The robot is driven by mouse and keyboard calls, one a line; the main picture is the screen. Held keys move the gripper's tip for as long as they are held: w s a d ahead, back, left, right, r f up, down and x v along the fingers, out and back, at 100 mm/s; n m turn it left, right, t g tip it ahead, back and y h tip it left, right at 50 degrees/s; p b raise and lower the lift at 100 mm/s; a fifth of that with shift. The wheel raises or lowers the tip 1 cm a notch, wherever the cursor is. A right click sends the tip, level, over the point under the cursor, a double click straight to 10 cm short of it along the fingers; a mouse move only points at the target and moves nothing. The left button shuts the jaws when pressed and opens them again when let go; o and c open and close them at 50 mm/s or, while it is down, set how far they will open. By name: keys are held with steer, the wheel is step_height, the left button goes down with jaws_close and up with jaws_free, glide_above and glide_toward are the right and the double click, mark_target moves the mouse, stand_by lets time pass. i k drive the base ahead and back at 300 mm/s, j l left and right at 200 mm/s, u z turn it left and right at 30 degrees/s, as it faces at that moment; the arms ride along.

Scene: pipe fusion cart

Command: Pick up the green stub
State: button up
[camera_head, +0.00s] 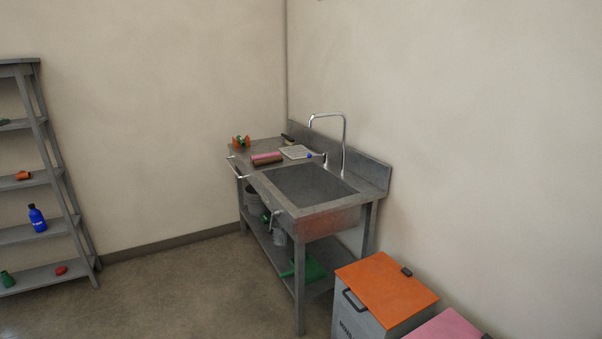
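I cannot tell for certain which thing is the green stub. A small green piece (7,279) stands on the lowest shelf at the far left, partly cut by the picture edge. A small green and orange item (241,141) sits on the back left corner of the sink bench. Another small green thing (266,217) shows under the bench near the buckets. All are too small to make out clearly. My gripper is not in view.
A metal sink bench (320,205) stands in the corner, with a tap and a lower shelf holding a large green item (304,268). A grey shelf rack (35,234) holds a blue bottle (37,218). Orange-lidded (386,284) and pink-lidded (447,326) bins stand front right. Floor between rack and bench is clear.

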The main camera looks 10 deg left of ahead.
mark_target(242, 142)
steer(key=i+j+u, duration=0.65)
steer(key=i+u, duration=0.6)
steer(key=i, duration=1.15)
steer(key=i+j+z, duration=0.15)
steer(key=i, duration=0.75)
steer(key=i+j+z, duration=0.1)
steer(key=i+z, duration=0.15)
steer(key=i, duration=0.2)
steer(key=i+j+z, duration=0.15)
steer(key=i+z, duration=0.15)
steer(key=i+j+z, duration=0.25)
steer(key=i, duration=0.25)
steer(key=i+j, duration=0.1)
steer(key=i, duration=0.55)
steer(key=i+j+z, duration=0.15)
steer(key=i+z, duration=0.2)
steer(key=z, duration=0.15)
steer(key=i+j+z, duration=0.25)
steer(key=z, duration=0.25)
steer(key=i+z, duration=0.1)
steer(key=z, duration=0.2)
